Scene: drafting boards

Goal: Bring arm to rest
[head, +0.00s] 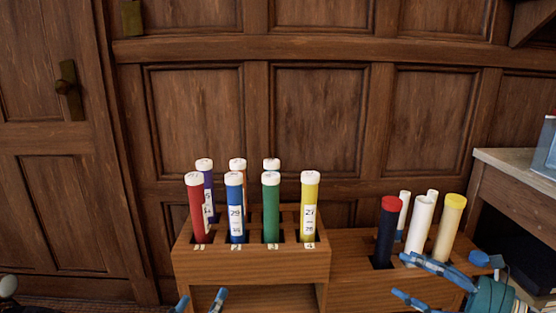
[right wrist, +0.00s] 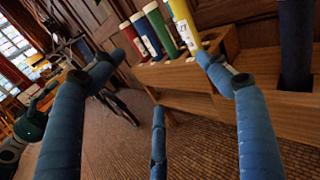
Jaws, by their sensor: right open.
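My right gripper (head: 401,275) comes in from the lower right in the head view, with its blue fingers spread in front of the lower wooden rack (head: 345,276). The right wrist view shows the same gripper (right wrist: 157,80) open, with nothing between its fingers and the floor beyond. My left gripper (head: 200,300) shows only as two blue fingertips, apart, at the bottom edge in front of the taller wooden rack (head: 250,264). Nothing shows between them. The rest of that gripper is hidden below the frame.
The taller rack holds upright capped tubes, including red (head: 196,212), blue (head: 236,210), green (head: 271,210) and yellow (head: 310,205). The lower rack holds a dark tube (head: 386,235) and cream tubes (head: 420,225). A cabinet (head: 520,190) stands right; panelled wall lies behind.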

